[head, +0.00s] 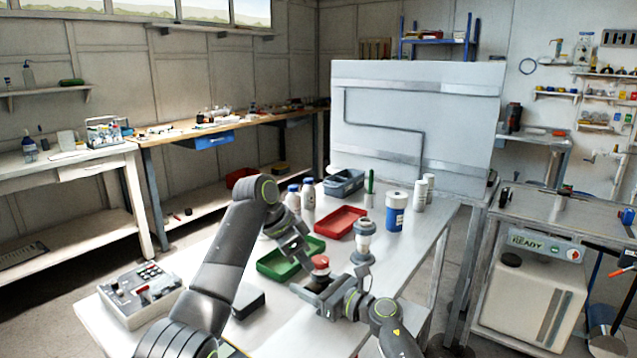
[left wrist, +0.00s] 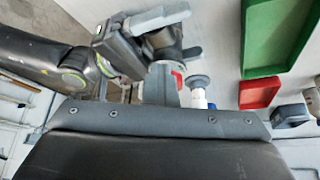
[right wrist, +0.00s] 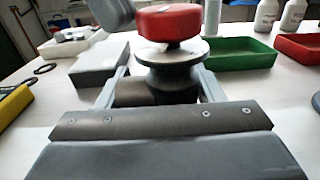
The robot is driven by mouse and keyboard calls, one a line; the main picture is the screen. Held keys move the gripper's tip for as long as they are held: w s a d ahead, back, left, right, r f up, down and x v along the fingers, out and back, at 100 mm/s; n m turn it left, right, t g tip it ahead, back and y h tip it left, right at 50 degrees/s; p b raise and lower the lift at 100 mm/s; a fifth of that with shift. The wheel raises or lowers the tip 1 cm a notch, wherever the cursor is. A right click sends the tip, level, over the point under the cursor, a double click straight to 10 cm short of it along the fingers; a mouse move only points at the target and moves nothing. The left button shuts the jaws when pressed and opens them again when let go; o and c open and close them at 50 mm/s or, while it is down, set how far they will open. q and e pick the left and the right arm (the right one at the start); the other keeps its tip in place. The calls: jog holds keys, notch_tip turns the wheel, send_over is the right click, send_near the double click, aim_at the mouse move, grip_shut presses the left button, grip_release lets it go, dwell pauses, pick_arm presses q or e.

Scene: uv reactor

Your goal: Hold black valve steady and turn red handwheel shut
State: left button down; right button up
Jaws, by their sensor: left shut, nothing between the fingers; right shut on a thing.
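The red handwheel (head: 319,262) sits on top of the black valve (right wrist: 172,75), and it fills the top middle of the right wrist view (right wrist: 170,22). My right gripper (head: 322,294) is shut on the black valve, with a finger on each side of its body below the flange. My left gripper (head: 303,258) is shut and empty, close beside and above the handwheel. Its grey fingertips show left of the handwheel in the right wrist view. In the left wrist view, the closed fingers (left wrist: 160,84) hide most of the handwheel; I cannot tell whether they touch it.
A green tray (head: 278,266) and a red tray (head: 340,222) lie behind the valve. A white-topped pump or column (head: 363,243) stands close on the right. A control box (head: 142,294) is at the front left. White bottles and a blue-labelled jar (head: 396,218) stand farther back.

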pick_arm(q)
jog(key=shift+w+a, duration=0.15)
jog(key=shift+w, duration=0.05)
jog(key=shift+w+a, duration=0.25)
jog(key=shift+w, duration=0.65)
jog(key=shift+a, duration=0.1)
notch_tip(320, 180, up, 6)
jog(key=shift+a, duration=0.35)
dwell(0.6)
